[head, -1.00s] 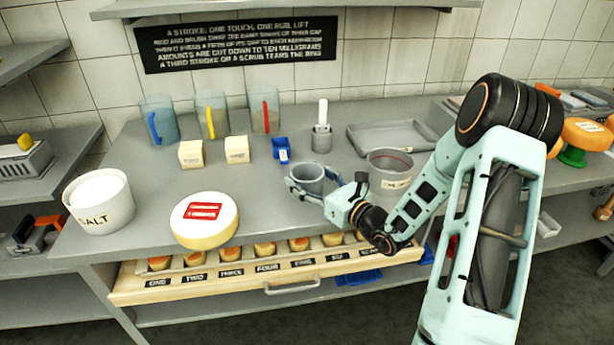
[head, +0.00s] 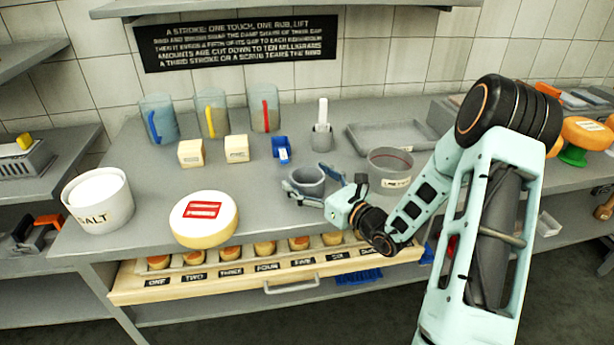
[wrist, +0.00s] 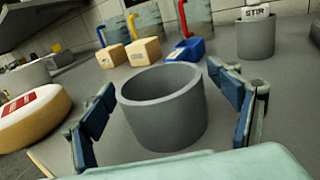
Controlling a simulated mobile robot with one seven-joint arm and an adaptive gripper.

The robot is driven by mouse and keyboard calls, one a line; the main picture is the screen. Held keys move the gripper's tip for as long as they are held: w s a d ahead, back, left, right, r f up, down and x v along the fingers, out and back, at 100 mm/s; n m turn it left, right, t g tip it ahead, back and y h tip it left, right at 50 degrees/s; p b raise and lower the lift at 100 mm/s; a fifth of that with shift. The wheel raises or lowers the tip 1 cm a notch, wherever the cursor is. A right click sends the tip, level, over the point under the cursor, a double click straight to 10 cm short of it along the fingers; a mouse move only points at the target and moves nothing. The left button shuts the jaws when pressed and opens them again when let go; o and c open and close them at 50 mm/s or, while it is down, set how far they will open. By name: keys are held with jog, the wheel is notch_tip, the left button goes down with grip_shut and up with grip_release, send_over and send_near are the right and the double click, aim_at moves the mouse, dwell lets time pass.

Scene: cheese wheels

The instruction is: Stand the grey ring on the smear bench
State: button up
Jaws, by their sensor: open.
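The grey ring (head: 309,179) stands upright on the bench (head: 262,195), right of the cheese wheel. In the wrist view the grey ring (wrist: 163,108) fills the space between my two fingers. My gripper (head: 309,186) is open around it, one finger on each side. The wrist view shows gaps between the blue finger pads and the ring's wall, so my gripper (wrist: 168,120) does not hold it. Whether the bench under the ring is the smear bench cannot be read from any label.
A cheese wheel (head: 204,222) with a red label and a salt tub (head: 100,203) stand to the left. A grey pot (head: 390,173) stands close on the right. Behind are two pale blocks (head: 237,149), a blue item (head: 281,148) and several jugs (head: 211,115). A drawer (head: 265,272) is open below.

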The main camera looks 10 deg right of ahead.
jog(key=shift+s+d+r, duration=0.2)
jog(key=shift+s+r, duration=0.05)
jog(key=shift+r, duration=0.15)
jog(key=v, duration=1.1)
jog(key=shift+s+d+r, duration=0.1)
jog(key=shift+s, duration=0.1)
